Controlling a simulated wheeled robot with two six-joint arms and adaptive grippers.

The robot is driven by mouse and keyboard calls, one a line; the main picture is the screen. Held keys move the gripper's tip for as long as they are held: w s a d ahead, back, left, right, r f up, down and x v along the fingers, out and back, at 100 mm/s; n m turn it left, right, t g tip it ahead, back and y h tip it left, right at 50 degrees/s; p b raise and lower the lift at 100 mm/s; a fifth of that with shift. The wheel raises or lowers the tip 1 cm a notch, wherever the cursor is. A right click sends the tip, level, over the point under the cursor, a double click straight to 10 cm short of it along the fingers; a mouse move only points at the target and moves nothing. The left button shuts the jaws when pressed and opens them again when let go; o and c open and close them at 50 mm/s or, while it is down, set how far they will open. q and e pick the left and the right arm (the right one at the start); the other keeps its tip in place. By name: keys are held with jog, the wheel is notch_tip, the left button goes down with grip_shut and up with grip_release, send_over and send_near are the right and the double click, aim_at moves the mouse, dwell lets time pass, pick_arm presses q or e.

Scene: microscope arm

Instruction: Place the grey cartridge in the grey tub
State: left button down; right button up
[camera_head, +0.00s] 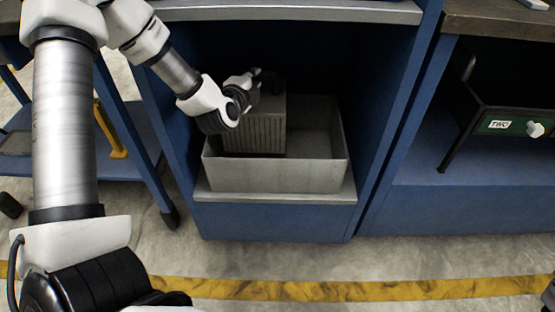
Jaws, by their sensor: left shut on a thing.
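The grey cartridge (255,130), a ribbed block, is upright in the left part of the grey tub (280,178). Its lower part is hidden behind the tub's front wall, so I cannot tell whether it touches the tub's floor. My left gripper (268,82) is at the cartridge's top and is shut on it. The fingers are dark against the shadow, and my wrist covers the cartridge's upper left. My right gripper does not show.
The tub stands on a metal-edged shelf in a blue cabinet, with side walls and a metal-edged shelf (290,11) above. The tub's right part is empty. A dark green drawer (500,122) labelled TWO is at the right. A yellow stripe (350,290) crosses the floor.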

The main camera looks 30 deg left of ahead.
aim_at(262, 130)
pick_arm(q)
jog(key=shift+w+f+b, duration=0.15)
jog(key=shift+f+b, duration=0.3)
jog(key=shift+f, duration=0.4)
notch_tip(262, 130, down, 9)
jog(key=b, duration=0.5)
jog(key=c, duration=1.4)
grip_release()
jog(key=shift+f, duration=0.15)
jog(key=o, duration=0.4)
jog(key=shift+o, duration=0.2)
